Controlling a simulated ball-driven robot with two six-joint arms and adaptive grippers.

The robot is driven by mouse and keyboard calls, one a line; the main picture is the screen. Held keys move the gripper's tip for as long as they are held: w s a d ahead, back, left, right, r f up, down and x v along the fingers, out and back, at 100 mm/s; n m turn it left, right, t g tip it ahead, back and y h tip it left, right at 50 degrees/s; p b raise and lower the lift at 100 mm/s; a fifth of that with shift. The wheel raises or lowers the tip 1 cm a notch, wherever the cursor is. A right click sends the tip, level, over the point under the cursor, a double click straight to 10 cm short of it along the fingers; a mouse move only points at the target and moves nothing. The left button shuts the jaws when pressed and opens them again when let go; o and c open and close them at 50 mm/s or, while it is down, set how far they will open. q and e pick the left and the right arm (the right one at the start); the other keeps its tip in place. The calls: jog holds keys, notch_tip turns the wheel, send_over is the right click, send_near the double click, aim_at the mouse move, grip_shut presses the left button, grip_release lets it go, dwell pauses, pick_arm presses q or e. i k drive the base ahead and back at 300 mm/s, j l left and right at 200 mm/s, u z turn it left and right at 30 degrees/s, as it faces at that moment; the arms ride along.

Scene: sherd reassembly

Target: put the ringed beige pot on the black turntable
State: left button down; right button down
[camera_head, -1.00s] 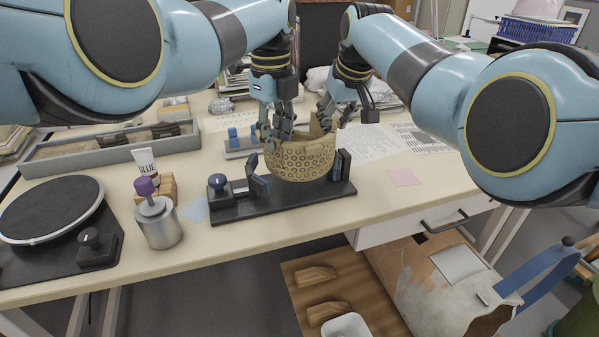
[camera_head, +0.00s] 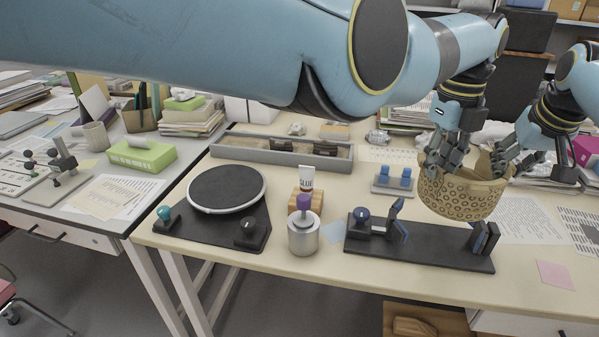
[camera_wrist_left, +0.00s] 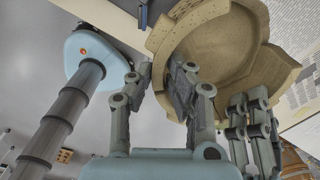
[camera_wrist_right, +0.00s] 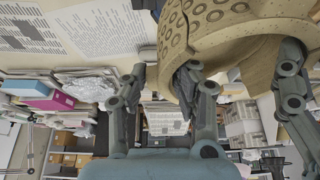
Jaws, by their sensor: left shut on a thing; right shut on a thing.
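The beige pot (camera_head: 462,195) has ring marks over its outside and a broken, uneven rim. It is in the air above the right end of the black clamp base. My left gripper (camera_head: 447,168) is shut on the pot's left rim; the left wrist view shows the pot's wall (camera_wrist_left: 205,45) at its fingers. My right gripper (camera_head: 497,168) is shut on the right rim; the pot (camera_wrist_right: 215,25) shows there too. The black turntable (camera_head: 228,188), a round disc with a pale edge on a dark base, stands empty at the left of the table.
A metal can with a purple top (camera_head: 303,232) and a glue tube on a wooden block (camera_head: 306,180) stand between turntable and pot. The clamp base (camera_head: 420,250) has an upright post and knob. A grey tray (camera_head: 285,154) lies behind.

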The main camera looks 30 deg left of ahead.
aim_at(226, 185)
jog(key=k, duration=0.5)
jog(key=j+u, duration=0.15)
jog(key=j, duration=0.4)
jog(key=i+j+u, duration=0.1)
jog(key=j, duration=0.5)
jog(key=i+j+u, duration=0.1)
jog(key=j, duration=0.25)
jog(key=i+j, duration=0.2)
jog(key=j, duration=0.2)
jog(key=u, duration=0.05)
